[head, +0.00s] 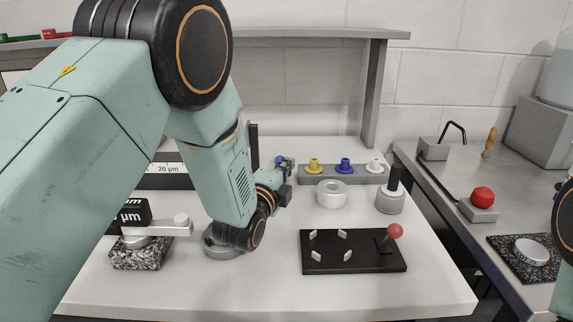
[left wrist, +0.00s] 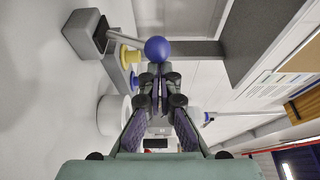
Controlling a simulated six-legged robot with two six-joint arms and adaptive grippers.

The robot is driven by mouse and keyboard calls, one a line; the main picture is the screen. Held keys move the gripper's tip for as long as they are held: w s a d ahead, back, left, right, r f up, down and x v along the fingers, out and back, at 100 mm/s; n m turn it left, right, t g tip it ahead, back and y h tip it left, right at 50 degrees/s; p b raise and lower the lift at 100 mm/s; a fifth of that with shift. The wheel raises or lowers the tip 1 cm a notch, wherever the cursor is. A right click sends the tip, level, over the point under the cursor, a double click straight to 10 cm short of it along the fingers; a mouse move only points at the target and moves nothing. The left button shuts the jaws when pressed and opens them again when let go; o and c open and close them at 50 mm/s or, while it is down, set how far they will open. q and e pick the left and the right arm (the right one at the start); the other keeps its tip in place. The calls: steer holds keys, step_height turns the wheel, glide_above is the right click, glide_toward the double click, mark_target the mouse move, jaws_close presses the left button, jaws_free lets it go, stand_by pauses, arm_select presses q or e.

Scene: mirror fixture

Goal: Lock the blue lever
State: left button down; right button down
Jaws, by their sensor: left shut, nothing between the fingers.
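The blue lever shows in the left wrist view as a blue ball (left wrist: 157,49) on a pale rod (left wrist: 128,42), which runs to a grey box-shaped base (left wrist: 86,32). In the head view a bit of the blue ball (head: 279,160) shows beside my left gripper (head: 288,168); my arm hides the rod and base. The left gripper's fingers are together and empty. In the left wrist view its fingertips (left wrist: 160,74) lie right by the ball; I cannot tell whether they touch it. My right gripper is not in view.
A grey block (head: 328,181) with yellow, blue and white knobs stands right of the gripper. A white ring (head: 332,193) and a grey cylinder with a black post (head: 390,200) stand nearby. A black plate (head: 350,264) with a red-ball lever (head: 395,231) lies in front.

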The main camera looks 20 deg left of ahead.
arm_select(q)
steer(key=w+r+g+p, duration=0.1)
steer(key=g+p, duration=0.1)
steer(key=p, duration=0.1)
steer(key=w+a+r+n+g+p, duration=0.1)
steer(key=w+g+p, duration=0.1)
steer(key=p, duration=0.2)
steer(key=w+r+n+g+p, duration=0.1)
steer(key=g+p, duration=0.1)
steer(key=p, duration=0.2)
steer(key=shift+w+a, duration=0.2)
steer(key=shift+w+g+p, duration=0.2)
steer(key=shift+g+p, duration=0.1)
steer(key=shift+g, duration=0.1)
steer(key=shift+w+a+f, duration=0.15)
steer(key=shift+w+a, duration=0.05)
steer(key=shift+w, duration=0.25)
steer(key=shift+w+f, duration=0.15)
steer(key=shift+r+p, duration=0.55)
steer(key=shift+r, duration=0.35)
